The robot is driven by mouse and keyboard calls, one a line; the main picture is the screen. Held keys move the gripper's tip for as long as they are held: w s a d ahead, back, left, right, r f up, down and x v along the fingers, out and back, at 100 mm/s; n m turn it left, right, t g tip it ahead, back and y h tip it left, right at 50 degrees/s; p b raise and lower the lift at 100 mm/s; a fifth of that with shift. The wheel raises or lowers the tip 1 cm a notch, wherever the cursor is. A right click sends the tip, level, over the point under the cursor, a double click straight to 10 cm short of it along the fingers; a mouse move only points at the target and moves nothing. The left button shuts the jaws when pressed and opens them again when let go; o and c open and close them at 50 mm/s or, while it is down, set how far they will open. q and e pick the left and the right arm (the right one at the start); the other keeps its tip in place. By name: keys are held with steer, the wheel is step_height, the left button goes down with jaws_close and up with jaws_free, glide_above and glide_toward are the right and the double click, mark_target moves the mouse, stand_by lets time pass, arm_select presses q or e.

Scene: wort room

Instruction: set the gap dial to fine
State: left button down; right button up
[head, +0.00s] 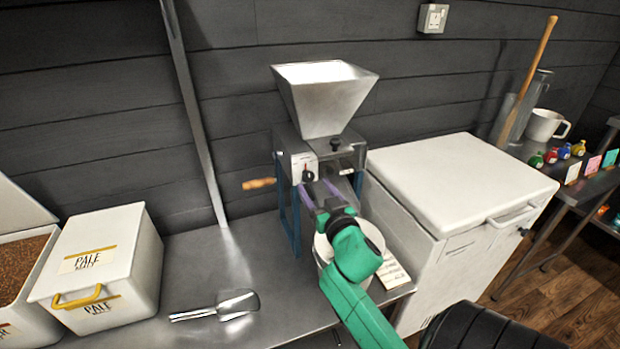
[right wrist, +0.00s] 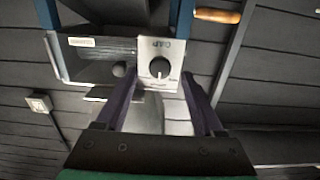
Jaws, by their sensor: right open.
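The gap dial (head: 308,175) is a small dark knob on a white plate (head: 299,161) on the front of the grain mill (head: 315,145). In the right wrist view the plate appears upside down, with the dial (right wrist: 160,68) near its middle and a light pointer mark towards the picture's bottom. Its small markings are too blurred to read surely. My right gripper (head: 318,189) is open in front of the plate. In the right wrist view its two purple fingers (right wrist: 160,84) stand either side of the dial, apparently not touching it. My left gripper is not in view.
A wooden crank handle (head: 259,183) sticks out left of the mill. A white bucket (head: 323,246) stands below my right gripper. A metal scoop (head: 238,305) and white malt bins (head: 128,246) are left; a white chest (head: 455,185) is right.

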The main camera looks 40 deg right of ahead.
mark_target(310, 179)
steer(key=x, duration=0.4)
steer(key=shift+c, duration=0.3)
jaws_close()
steer(key=shift+n, duration=0.3)
steer(key=n+p, duration=0.1)
steer(key=n, duration=0.2)
steer(key=n+p, duration=0.1)
steer(key=n, duration=0.4)
steer(key=shift+n, duration=0.3)
